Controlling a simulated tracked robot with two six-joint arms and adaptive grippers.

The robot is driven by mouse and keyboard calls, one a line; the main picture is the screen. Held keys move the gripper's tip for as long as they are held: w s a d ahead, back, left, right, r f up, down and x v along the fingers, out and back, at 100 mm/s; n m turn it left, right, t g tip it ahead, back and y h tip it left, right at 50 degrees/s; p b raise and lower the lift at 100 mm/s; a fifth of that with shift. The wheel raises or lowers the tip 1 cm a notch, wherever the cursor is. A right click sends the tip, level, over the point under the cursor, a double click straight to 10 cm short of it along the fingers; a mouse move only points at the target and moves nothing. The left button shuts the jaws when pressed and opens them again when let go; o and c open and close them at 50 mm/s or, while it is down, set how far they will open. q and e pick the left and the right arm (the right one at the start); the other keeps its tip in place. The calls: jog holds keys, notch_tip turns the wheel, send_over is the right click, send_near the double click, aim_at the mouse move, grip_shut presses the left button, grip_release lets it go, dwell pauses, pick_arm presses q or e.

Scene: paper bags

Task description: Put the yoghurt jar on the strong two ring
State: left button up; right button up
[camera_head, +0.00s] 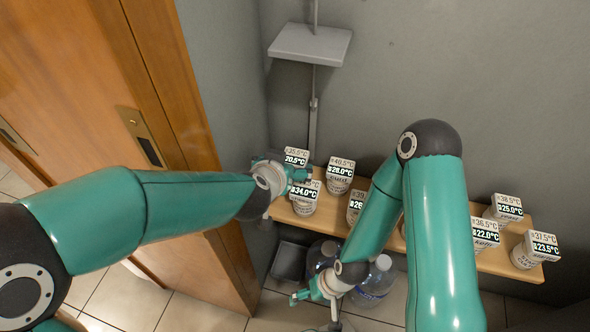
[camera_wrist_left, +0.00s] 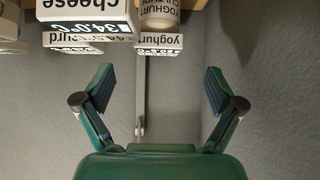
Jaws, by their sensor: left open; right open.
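In the left wrist view, the yoghurt jar (camera_wrist_left: 159,14) hangs upside down in the picture at the top edge, with a white tag reading "yoghurt" (camera_wrist_left: 158,41). My left gripper (camera_wrist_left: 159,88) is open and empty, its fingers apart below the jar in that picture. In the head view, my left gripper (camera_head: 298,172) is at the left end of a wooden shelf, close to tagged jars and partly covering them. I cannot tell which head-view jar is the yoghurt. My right gripper (camera_head: 315,292) is low in front of the shelf, open and empty. I cannot make out a ring.
The wooden shelf (camera_head: 340,217) holds several white jars with temperature tags; my right arm hides its middle. A cheese tag (camera_wrist_left: 85,10) is left of the yoghurt jar. Water bottles (camera_head: 377,280) stand below. A grey platform (camera_head: 311,43) is on the wall. A wooden door (camera_head: 90,90) is left.

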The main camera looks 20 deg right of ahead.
aim_at(294, 157)
pick_arm(q)
jog(key=shift+b+x, duration=0.8)
jog(key=shift+x, duration=3.15)
jog(key=shift+d+r, duration=0.1)
jog(key=shift+r, duration=0.05)
jog(key=c, duration=1.4)
jog(key=shift+c, duration=0.5)
jog(key=shift+r, duration=0.15)
